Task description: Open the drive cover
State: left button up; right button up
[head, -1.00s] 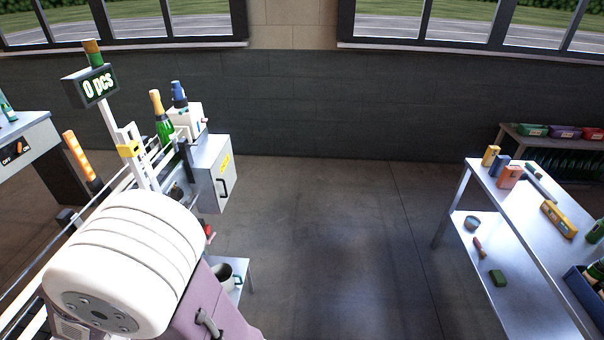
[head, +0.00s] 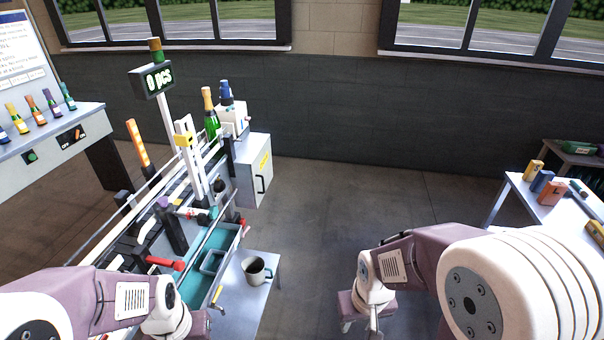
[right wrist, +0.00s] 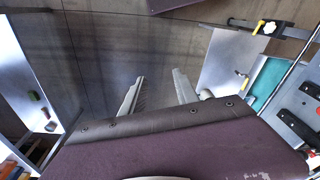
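The drive cover appears to be the grey door with a yellow label and black handle on the box (head: 254,172) at the far end of the machine. It looks shut. My right gripper (head: 360,328) is low in the middle of the head view, well nearer than the box and to its right. In the right wrist view its two fingers (right wrist: 158,90) stand apart with nothing between them. My left arm comes in at the lower left of the head view; its fingertips are hidden or cut off at the bottom edge.
The machine's conveyor, with red levers (head: 165,263) and a teal tray (head: 215,262), runs along the left. A steel table (head: 515,205) is at right. Open floor lies between.

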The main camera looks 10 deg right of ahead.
aim_at(262, 169)
jog(key=i+l+u, duration=0.15)
jog(key=i, duration=0.45)
jog(key=i+l+u, duration=0.1)
jog(key=i+l, duration=0.25)
jog(key=i, duration=0.3)
jog(key=i+l+u, duration=0.15)
jog(key=i+l, duration=0.15)
jog(key=i, duration=0.25)
jog(key=i+l+u, duration=0.15)
jog(key=i+l, duration=0.25)
jog(key=i, duration=0.2)
